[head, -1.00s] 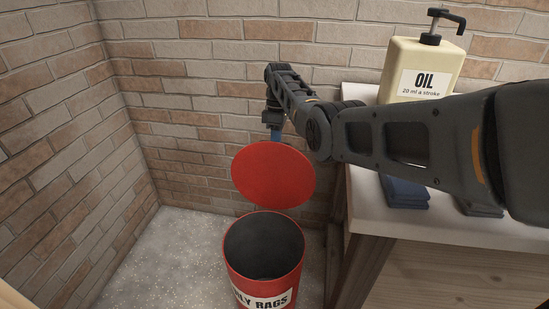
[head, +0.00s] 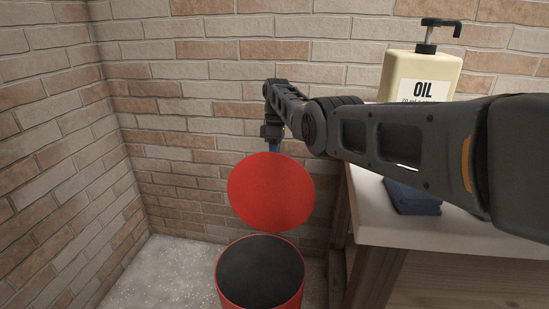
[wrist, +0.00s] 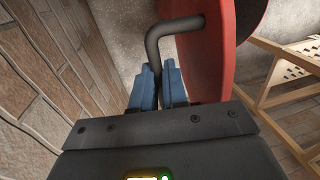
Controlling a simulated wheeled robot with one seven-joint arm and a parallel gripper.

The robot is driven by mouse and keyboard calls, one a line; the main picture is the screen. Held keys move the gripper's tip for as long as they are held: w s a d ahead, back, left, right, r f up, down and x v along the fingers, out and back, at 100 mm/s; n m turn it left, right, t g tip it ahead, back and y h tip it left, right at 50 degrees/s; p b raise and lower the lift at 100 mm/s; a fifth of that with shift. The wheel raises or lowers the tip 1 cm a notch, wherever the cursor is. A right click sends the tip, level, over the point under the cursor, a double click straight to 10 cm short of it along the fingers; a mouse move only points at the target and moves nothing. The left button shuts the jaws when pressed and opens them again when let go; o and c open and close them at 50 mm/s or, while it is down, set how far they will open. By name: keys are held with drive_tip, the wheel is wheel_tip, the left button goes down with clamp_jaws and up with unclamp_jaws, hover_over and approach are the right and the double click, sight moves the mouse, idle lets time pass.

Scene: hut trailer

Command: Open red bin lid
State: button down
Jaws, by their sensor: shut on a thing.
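The red bin (head: 228,290) stands on the floor with its round top open and its dark inside showing. Its round red lid (head: 271,192) is off, held above the bin and tilted, its flat face toward the head camera. In the wrist view the lid (wrist: 208,60) shows edge-on, with a dark bent handle (wrist: 158,48) on its side. My gripper (wrist: 160,88) is shut with its blue fingers around the handle. In the head view my gripper (head: 273,147) is mostly hidden behind the lid.
A white-topped bench (head: 455,225) stands at the right, with a yellowish oil pump bottle (head: 425,75) and folded blue cloths (head: 412,198) on it. Brick walls close in behind and at the left. Speckled floor (head: 165,275) is free left of the bin.

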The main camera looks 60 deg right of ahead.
drive_tip(key=shift+s+a+f, duration=0.1)
drive_tip(key=shift+a+f, duration=0.25)
drive_tip(key=shift+f, duration=0.25)
drive_tip(key=c, duration=1.4)
unclamp_jaws()
drive_tip(key=shift+o, duration=1.2)
drive_tip(key=shift+d+r, duration=0.1)
drive_tip(key=shift+r, duration=0.15)
drive_tip(key=shift+d+r, duration=0.1)
wheel_tip(320, 180, up, 7)
drive_tip(key=d, duration=0.1)
drive_tip(key=shift+w+d+r+p, duration=0.15)
drive_tip(key=shift+w+r+p, duration=0.05)
drive_tip(key=shift+w+p, duration=0.15)
